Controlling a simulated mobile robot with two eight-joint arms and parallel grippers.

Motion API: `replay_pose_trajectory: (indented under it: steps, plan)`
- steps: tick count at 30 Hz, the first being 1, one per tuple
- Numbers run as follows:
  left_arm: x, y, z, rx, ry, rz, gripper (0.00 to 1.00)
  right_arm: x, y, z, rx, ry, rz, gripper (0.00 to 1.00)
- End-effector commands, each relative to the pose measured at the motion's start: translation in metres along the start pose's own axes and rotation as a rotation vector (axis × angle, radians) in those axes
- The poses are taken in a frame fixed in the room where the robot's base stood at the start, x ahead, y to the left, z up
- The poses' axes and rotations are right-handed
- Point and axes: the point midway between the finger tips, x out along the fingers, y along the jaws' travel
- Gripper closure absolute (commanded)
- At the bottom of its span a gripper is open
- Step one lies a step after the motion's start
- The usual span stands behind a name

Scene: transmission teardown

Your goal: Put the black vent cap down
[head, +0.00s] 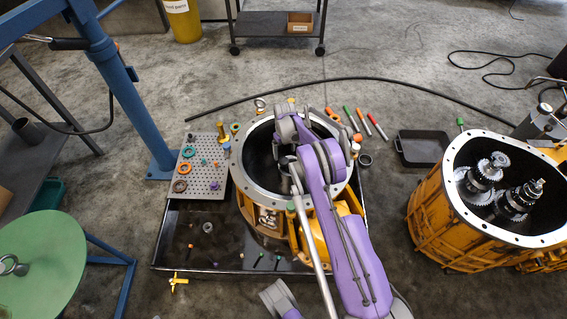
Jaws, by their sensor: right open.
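My right arm reaches in from the bottom right, over the open yellow transmission housing (238,170). My right gripper (291,180) is at its end, inside the outline of the housing's round opening, and its jaws are open. I cannot make out a black vent cap for certain. Any small part near the jaws is hidden by the arm or too small to tell. My left gripper is not in view.
The housing stands in a dark drip tray (180,225) with small bolts. A pegboard plate (207,160) with coloured rings is at its left. A second housing with gears (430,215) stands right. A black bin (421,148) and loose tools (376,126) lie behind. A blue hoist post (125,95) stands left.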

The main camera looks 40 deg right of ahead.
Motion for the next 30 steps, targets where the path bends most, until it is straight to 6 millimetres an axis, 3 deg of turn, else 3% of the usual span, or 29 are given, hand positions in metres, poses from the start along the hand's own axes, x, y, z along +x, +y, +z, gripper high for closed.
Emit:
replay_pose_trajectory:
  steps: [1,8,16,24,30]
  plan:
    - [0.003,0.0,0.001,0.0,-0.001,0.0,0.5,0.011,0.0,0.0,-0.001,0.0,0.0,0.08]
    - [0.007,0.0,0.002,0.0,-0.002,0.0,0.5,0.029,-0.001,-0.001,-0.001,0.0,0.0,0.08]
    - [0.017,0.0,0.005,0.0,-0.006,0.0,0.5,0.068,-0.002,-0.003,0.0,0.0,0.0,0.08]
    - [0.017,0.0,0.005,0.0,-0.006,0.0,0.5,0.073,-0.002,-0.003,0.0,0.001,0.0,0.08]
    - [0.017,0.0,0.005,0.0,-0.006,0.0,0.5,0.073,-0.002,-0.003,0.0,0.001,0.0,0.43]
